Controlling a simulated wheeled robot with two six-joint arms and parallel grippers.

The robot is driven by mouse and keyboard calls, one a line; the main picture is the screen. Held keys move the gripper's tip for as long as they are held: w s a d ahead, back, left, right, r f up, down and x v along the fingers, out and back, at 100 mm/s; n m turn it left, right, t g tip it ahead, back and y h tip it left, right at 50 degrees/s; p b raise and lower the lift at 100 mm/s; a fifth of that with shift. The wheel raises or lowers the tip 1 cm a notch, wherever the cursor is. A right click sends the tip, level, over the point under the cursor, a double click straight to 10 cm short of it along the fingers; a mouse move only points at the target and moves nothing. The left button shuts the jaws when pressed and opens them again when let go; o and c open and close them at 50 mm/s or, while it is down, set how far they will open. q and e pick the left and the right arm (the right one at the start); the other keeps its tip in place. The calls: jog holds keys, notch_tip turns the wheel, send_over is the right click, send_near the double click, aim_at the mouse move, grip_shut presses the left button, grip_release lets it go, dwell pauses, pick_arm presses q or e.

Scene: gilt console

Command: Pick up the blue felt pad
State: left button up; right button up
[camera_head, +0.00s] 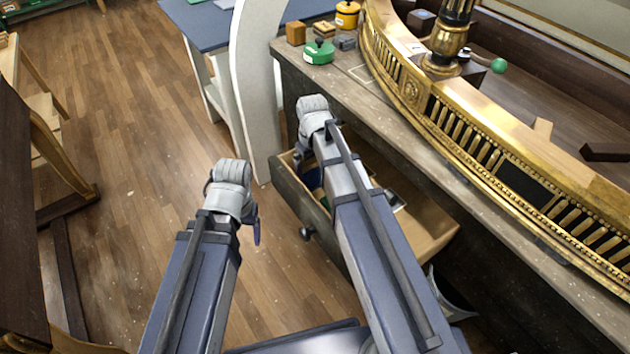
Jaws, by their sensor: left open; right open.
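A dark blue patch, which may be the blue felt pad (314,180), shows in the open drawer (436,240), mostly hidden behind my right arm. I cannot make out its full shape. My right gripper (299,161) points down at the drawer's left end, close to the blue patch. It is open, and nothing shows held in it. My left gripper (256,230) hangs over the floor to the left of the drawer, apart from it. It is open and seems empty; its fingers are small and partly hidden by the wrist.
The workbench (385,132) carries a curved gilt console piece (450,125). At its far end stand a wooden block (295,33), a green round container (318,52) and a yellow tin (347,15). A white panel (256,90) rises behind the drawer.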

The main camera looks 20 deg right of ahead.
aim_at(313, 174)
jog(key=c, duration=1.1)
jog(key=shift+r, duration=0.1)
notch_tip(313, 174, up, 10)
jog(key=p, duration=1)
